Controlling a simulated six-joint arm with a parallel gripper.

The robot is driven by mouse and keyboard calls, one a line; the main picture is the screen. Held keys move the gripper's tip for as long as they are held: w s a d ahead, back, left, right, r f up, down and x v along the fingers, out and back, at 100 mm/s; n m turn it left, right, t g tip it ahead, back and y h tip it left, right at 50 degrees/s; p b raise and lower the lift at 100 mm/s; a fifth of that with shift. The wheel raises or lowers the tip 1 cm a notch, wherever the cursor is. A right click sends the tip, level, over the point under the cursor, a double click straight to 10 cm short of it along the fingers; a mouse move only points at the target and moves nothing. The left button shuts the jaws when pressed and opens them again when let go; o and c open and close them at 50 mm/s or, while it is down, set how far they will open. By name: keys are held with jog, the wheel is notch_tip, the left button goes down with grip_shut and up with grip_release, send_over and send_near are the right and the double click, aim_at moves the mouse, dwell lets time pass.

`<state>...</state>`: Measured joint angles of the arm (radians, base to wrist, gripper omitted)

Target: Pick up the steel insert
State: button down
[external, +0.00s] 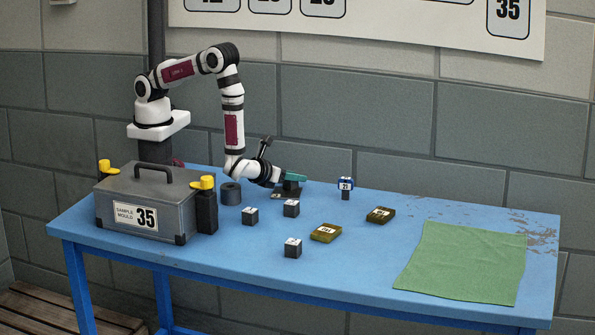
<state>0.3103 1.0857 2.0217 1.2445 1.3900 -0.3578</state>
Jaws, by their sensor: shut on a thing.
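My gripper (291,188) is low over the blue table, near its back edge, reaching in from the left. It is shut on a small dark piece, which looks like the steel insert but is mostly hidden by the jaws. I cannot tell whether that piece touches the table. Several small dark blocks with pale labels stand nearby: one just in front of the gripper (291,208), one to the left (250,216) and one nearer the front (293,248).
A grey mould case (146,208) marked 35 stands at the left, beside a dark cylinder (231,193). Two yellowish labelled blocks (326,233) (380,215) lie mid-table. A green cloth (462,262) covers the right.

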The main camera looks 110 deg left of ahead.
jog(key=shift+r, duration=0.15)
jog(key=shift+r, duration=0.35)
jog(key=r, duration=0.1)
jog(key=d+r, duration=0.1)
jog(key=r, duration=0.2)
jog(key=shift+s+d, duration=0.1)
jog(key=shift+d, duration=0.15)
jog(key=w+r+v, duration=0.1)
jog(key=r+v, duration=0.1)
jog(key=v, duration=0.8)
jog(key=n+g+y, duration=0.1)
jog(key=n+g, duration=0.4)
send_over(288, 191)
notch_tip(288, 191, down, 6)
jog(key=shift+s+f, duration=0.1)
jog(key=shift+f, duration=0.15)
notch_tip(288, 191, down, 3)
jog(key=shift+a+f, duration=0.1)
jog(key=shift+f, duration=0.35)
